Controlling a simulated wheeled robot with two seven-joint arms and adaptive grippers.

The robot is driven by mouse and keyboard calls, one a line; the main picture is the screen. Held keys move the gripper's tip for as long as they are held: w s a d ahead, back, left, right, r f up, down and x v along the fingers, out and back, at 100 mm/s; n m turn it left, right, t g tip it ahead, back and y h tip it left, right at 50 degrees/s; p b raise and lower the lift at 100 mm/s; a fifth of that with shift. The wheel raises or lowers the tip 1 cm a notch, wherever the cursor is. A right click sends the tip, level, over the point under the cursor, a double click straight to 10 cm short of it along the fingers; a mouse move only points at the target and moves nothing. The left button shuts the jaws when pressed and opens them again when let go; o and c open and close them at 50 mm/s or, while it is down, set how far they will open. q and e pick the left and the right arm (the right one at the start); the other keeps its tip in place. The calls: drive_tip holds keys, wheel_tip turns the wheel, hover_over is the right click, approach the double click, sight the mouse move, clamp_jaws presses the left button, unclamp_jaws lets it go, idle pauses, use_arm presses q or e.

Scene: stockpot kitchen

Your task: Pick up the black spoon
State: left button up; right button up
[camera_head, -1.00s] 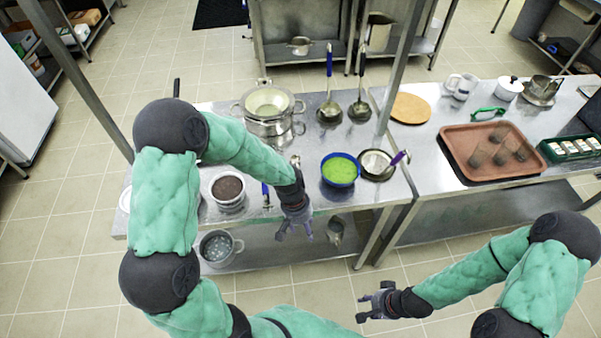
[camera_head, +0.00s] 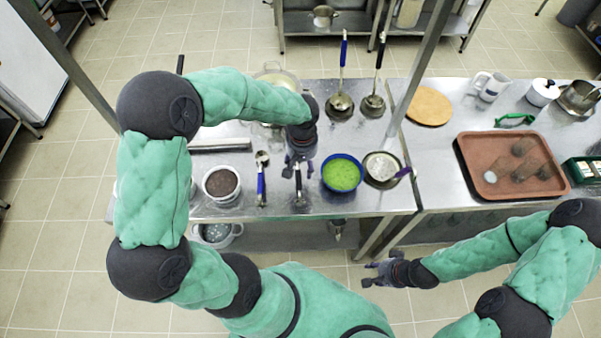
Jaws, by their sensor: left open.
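The black spoon (camera_head: 299,198) lies near the front edge of the steel table, its handle toward me. My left gripper (camera_head: 298,168) is open above it and hides its far part. I cannot tell whether the fingers touch it. A blue-handled spoon (camera_head: 261,182) lies just to its left. My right gripper (camera_head: 368,274) is in front of the table at lower right, away from the spoon; its fingers look apart and empty.
A blue bowl of green food (camera_head: 341,174) stands close right of the gripper, beside a pan (camera_head: 381,167). A white pot (camera_head: 221,184) stands left. A brown tray (camera_head: 470,165) is on the right table.

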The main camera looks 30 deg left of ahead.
sight(300, 175)
use_arm(q)
wheel_tip(300, 175, down, 3)
drive_tip(key=shift+w+f, duration=0.1)
drive_tip(key=shift+w, duration=0.05)
drive_tip(key=shift+a+f+b, duration=0.15)
drive_tip(key=shift+f+b, duration=0.25)
drive_tip(key=shift+f, duration=0.9)
drive_tip(key=shift+a+f+b, duration=0.15)
drive_tip(key=shift+f+b, duration=0.25)
drive_tip(key=shift+f, duration=0.85)
clamp_jaws()
